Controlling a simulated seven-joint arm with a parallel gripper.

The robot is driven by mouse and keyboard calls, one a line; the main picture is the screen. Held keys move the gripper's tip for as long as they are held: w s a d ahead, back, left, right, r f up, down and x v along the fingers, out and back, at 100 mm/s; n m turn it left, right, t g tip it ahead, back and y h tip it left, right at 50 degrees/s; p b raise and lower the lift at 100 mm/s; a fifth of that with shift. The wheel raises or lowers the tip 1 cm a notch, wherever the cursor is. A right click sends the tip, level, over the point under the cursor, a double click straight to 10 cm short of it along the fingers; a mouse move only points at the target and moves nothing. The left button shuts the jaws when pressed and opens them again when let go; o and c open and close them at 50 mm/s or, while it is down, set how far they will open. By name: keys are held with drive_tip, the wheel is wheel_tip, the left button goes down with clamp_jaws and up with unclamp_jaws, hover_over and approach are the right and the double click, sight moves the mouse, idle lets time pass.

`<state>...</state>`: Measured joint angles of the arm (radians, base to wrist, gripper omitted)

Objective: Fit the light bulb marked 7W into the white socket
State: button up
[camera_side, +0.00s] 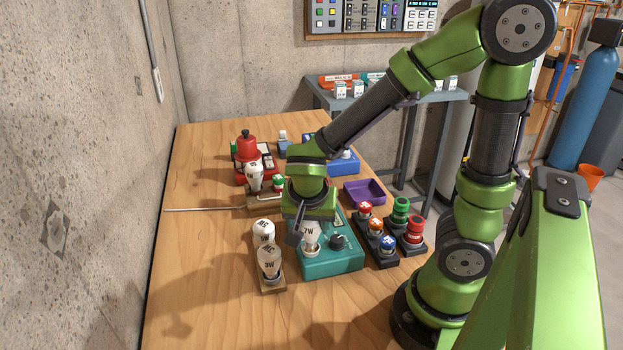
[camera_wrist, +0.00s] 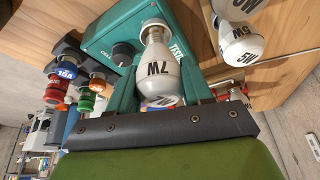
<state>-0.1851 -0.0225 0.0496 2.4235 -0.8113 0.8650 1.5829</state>
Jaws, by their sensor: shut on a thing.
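My gripper is shut on this bulb, with the base pointing away from the palm. The bulb is at the teal test box (camera_side: 332,264), which also shows behind it in the wrist view (camera_wrist: 118,22). I cannot tell whether the base is inside a socket or only over the box.
Two other bulbs (camera_side: 268,262) stand in a wooden block (camera_side: 271,286) left of the teal box. Dark blocks with coloured fuse-like pieces (camera_side: 411,237) stand to its right. A purple tray (camera_side: 364,191) and a red device (camera_side: 246,146) lie behind. The front table is clear.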

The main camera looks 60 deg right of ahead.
drive_tip(key=shift+f, duration=0.65)
drive_tip(key=o, duration=0.8)
drive_tip(key=shift+c, duration=0.2)
drive_tip(key=v, duration=1.1)
